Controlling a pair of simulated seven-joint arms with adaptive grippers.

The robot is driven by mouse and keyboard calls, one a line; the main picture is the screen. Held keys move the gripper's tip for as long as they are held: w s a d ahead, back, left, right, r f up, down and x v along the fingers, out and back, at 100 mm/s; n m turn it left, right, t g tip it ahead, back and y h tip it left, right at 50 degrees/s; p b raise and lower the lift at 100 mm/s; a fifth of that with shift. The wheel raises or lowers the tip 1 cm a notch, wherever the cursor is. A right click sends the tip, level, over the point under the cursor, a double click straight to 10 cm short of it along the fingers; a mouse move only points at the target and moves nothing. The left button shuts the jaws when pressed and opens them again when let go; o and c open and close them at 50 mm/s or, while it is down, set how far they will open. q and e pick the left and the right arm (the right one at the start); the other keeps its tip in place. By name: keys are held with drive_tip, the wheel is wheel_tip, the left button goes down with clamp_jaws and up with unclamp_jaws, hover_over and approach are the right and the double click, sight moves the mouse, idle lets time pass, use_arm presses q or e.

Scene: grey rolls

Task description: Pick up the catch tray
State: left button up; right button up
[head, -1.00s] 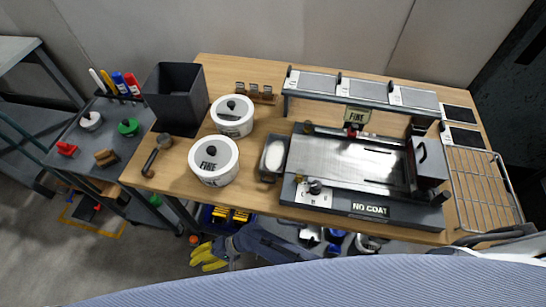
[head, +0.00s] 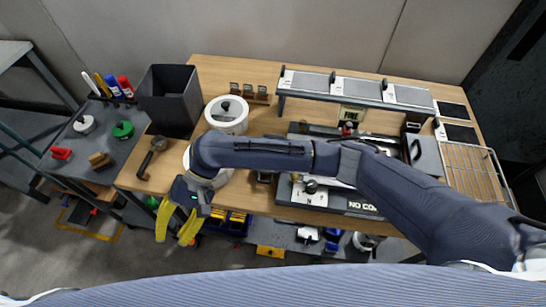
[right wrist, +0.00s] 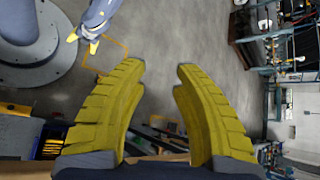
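The catch tray (head: 263,178) is almost wholly hidden behind my right arm in the head view. Only a small dark part at its front shows, left of the coating machine (head: 318,198). My right gripper (head: 178,230) has two yellow fingers, spread apart and empty. It hangs at the table's front edge, left of the tray and below the nearer white pot (head: 222,178). In the right wrist view my right gripper (right wrist: 160,85) is open over the floor, with nothing between its fingers. My left gripper (right wrist: 83,42) shows small there, its yellow fingertips apart; it is outside the head view.
A second white pot (head: 227,113) and a black bin (head: 169,100) stand at the left of the table. A raised shelf (head: 355,90) runs along the back, and a wire rack (head: 470,172) lies at the right. A side cart (head: 95,140) holds markers and small tools.

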drive_tip(key=w+d+r+m+t+h, duration=0.3)
drive_tip(key=w+d+r+t, duration=0.15)
drive_tip(key=w+d, duration=0.75)
drive_tip(key=w+d+r+m+t+h, duration=0.2)
drive_tip(key=w+d+r+t+h, duration=0.3)
drive_tip(key=w+d, duration=0.75)
drive_tip(key=shift+g+y, duration=0.45)
drive_tip(key=shift+y, duration=0.15)
drive_tip(key=f, duration=0.3)
drive_tip(key=w+a+f, duration=0.1)
drive_tip(key=f, duration=0.3)
drive_tip(key=w+a+f, duration=0.1)
drive_tip(key=f, duration=0.2)
drive_tip(key=shift+w+a+f, duration=0.1)
drive_tip(key=shift+w+f, duration=0.05)
drive_tip(key=shift+f, duration=0.1)
drive_tip(key=shift+a+f, duration=0.2)
drive_tip(key=shift+f, duration=2.4)
drive_tip(key=shift+c, duration=0.6)
clamp_jaws()
